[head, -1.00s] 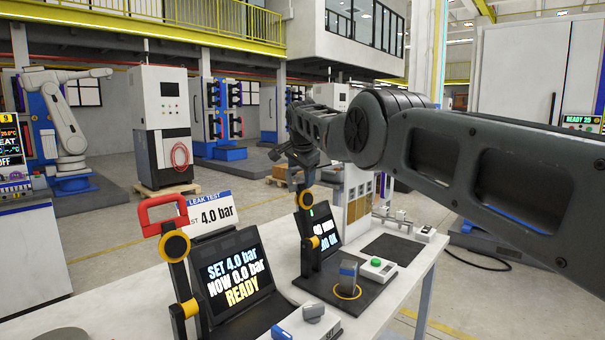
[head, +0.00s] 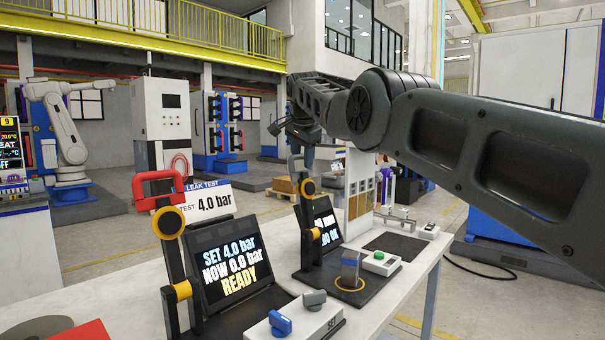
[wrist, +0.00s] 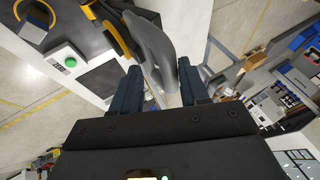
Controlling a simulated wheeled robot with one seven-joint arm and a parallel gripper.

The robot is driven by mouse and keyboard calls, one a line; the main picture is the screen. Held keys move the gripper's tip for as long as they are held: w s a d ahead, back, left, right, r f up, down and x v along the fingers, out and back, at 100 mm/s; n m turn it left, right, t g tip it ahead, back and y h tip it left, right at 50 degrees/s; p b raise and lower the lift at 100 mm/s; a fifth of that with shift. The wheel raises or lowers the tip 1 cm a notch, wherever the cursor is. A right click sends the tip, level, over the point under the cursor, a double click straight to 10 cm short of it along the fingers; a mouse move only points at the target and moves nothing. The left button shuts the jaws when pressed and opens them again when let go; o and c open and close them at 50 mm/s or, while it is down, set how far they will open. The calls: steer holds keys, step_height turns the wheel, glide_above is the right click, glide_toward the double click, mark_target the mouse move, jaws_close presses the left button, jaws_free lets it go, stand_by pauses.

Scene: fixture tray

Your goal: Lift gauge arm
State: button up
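In the head view a black arm with yellow rings (head: 308,187) stands upright beside the second screen on the bench; I take it for the gauge arm. It has a grey handle at its top. My gripper (head: 307,152) is at that handle, pointing down. In the wrist view the grey curved handle (wrist: 154,42) lies between my two dark fingers (wrist: 160,88). White bench shows between the left finger and the handle, so the gripper looks open around it. Whether the right finger touches the handle I cannot tell. The yellow-edged arm (wrist: 118,38) runs beside the handle.
A nearer fixture has a red handle (head: 158,186) and a screen (head: 230,262) reading SET 4.0 bar, NOW 0.0 bar, READY. A box with a green button (head: 380,258) and a grey block in a yellow ring (head: 350,267) are on the bench.

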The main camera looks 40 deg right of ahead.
steer(key=shift+b+v, duration=1.85)
steer(key=shift+v, duration=0.65)
steer(key=shift+a, duration=0.1)
